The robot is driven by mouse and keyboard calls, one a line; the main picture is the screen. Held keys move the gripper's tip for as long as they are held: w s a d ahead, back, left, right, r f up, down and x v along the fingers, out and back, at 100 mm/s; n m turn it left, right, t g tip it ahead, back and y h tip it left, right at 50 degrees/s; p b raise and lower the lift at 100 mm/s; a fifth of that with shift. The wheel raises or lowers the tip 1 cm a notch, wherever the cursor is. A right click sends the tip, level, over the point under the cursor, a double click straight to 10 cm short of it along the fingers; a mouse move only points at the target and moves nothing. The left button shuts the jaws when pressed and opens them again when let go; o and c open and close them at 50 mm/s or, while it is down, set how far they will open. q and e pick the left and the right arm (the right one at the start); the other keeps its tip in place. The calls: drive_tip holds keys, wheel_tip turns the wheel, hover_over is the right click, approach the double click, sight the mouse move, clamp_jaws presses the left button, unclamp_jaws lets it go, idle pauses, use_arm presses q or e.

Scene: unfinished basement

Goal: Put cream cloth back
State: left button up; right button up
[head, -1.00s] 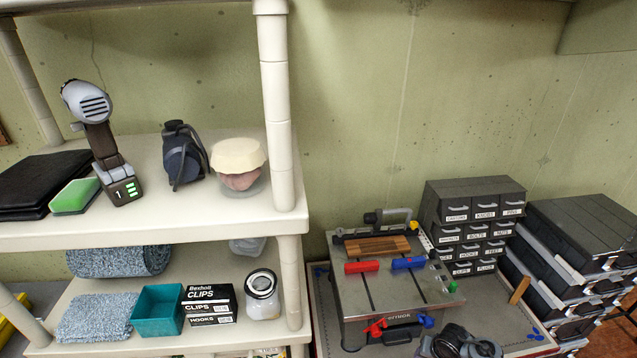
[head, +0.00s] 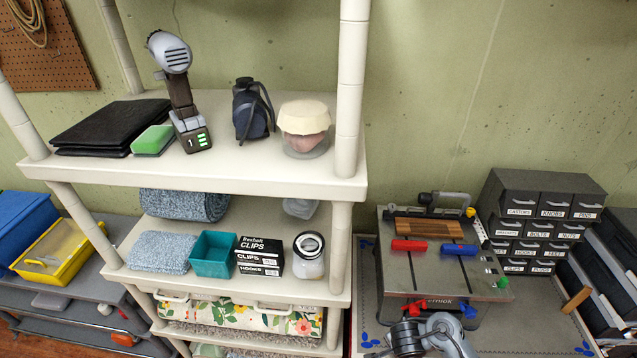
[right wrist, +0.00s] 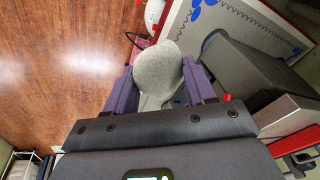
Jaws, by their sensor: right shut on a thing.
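A cream cloth cover (head: 305,116) is draped over the mouth of a round glass jar (head: 306,147) at the right end of the upper shelf. Something pinkish shows through the glass. My right gripper (right wrist: 152,85) appears in the right wrist view, its purple fingers on either side of a pale grey, rounded thing (right wrist: 157,68) that narrows toward the palm. It is shut on this thing. I cannot tell whether the thing is cloth. Wooden floor lies below it. My left gripper is not in view.
The upper shelf (head: 240,180) also holds a dark strapped pouch (head: 252,110), a drill-like tool (head: 180,95), a green sponge (head: 153,140) and black folders. A white post (head: 348,100) stands just right of the jar. A workbench (head: 440,260) and drawer cabinet (head: 535,215) stand at right.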

drive_tip(key=w+r+n+y, duration=0.1)
drive_tip(key=w+r+n, duration=0.4)
drive_tip(key=r, duration=0.7)
drive_tip(key=s+r+n+y, duration=0.1)
drive_tip(key=s+r+n, duration=0.1)
drive_tip(key=s+n, duration=0.6)
drive_tip(key=s, duration=0.3)
drive_tip(key=shift+a+r+y, duration=0.2)
drive_tip(key=shift+a+y, duration=0.2)
drive_tip(key=shift+f, duration=0.1)
drive_tip(key=shift+d, duration=0.1)
